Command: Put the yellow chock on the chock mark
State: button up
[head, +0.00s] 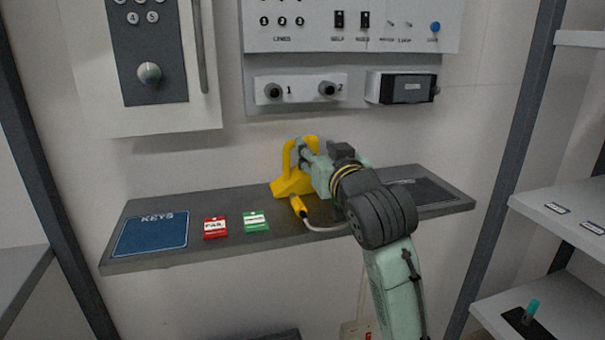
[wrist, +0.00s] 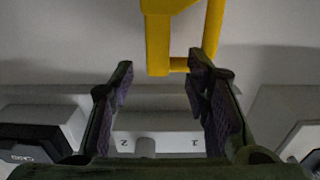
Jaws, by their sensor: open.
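The yellow chock (head: 287,187) stands on the grey shelf, with a sloped body and a raised handle loop. In the wrist view part of the yellow chock (wrist: 158,42) shows at the top. One upright bar lies between the fingertips in the picture; another bar is by the right finger. My gripper (head: 304,150) is at the handle, its fingers open. In the wrist view my gripper (wrist: 162,70) has a gap between its fingers; I cannot tell whether they touch the bar. A dark rectangle (head: 428,190) lies on the right of the shelf, partly behind my arm; its marking is unreadable.
A yellow plug (head: 298,207) with a pale cable lies in front of the chock. A red tag (head: 215,228), a green tag (head: 255,222) and a blue KEYS mat (head: 150,234) lie to the left. A wall panel (head: 300,88) with knobs is above the shelf (head: 190,204).

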aim_at(314, 145)
jog(key=p+x, duration=0.1)
jog(key=x, duration=0.3)
jog(key=shift+w, duration=0.35)
jog(key=shift+c, duration=0.5)
grip_shut()
